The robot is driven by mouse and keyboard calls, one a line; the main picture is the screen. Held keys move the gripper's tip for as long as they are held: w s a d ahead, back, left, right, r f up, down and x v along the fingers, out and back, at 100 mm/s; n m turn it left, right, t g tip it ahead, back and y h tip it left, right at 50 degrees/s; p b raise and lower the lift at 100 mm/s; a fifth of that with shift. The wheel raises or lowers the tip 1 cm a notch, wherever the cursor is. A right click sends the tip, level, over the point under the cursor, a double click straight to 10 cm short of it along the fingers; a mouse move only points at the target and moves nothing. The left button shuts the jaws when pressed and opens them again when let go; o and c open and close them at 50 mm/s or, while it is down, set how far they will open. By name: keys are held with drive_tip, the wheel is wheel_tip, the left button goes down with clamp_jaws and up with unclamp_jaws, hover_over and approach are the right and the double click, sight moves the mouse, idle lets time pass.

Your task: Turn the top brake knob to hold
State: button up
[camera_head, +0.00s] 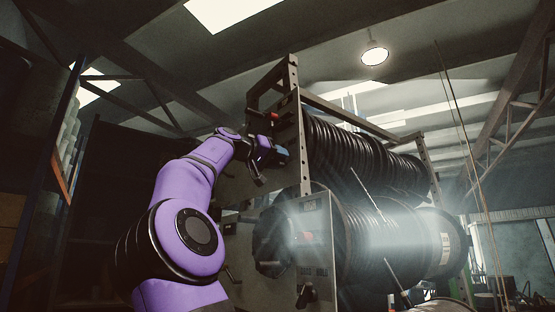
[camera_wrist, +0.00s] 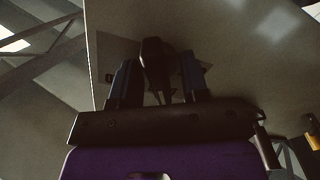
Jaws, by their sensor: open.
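My gripper (camera_head: 272,152) is at the upper side plate of the hose rack in the head view. In the wrist view my gripper (camera_wrist: 160,75) is open, with one finger on each side of a dark knob-like part (camera_wrist: 155,60) on the grey plate (camera_wrist: 235,60). That part looks like the top brake knob. I cannot tell whether the fingers touch it. In the head view the arm and fingers hide it. Any hold marking is too dark to read.
The rack holds an upper hose reel (camera_head: 350,150) and a lower hose reel (camera_head: 375,240). A small red part (camera_head: 274,116) sits above my gripper. Shelving (camera_head: 66,170) stands at left.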

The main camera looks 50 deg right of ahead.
drive_tip(key=c, duration=0.6)
drive_tip(key=shift+m, duration=0.5)
drive_tip(key=m, duration=0.4)
drive_tip(key=shift+s+m, duration=0.1)
drive_tip(key=shift+m, duration=0.3)
drive_tip(key=m, duration=0.6)
drive_tip(key=shift+s, duration=0.1)
drive_tip(key=shift+m, duration=0.3)
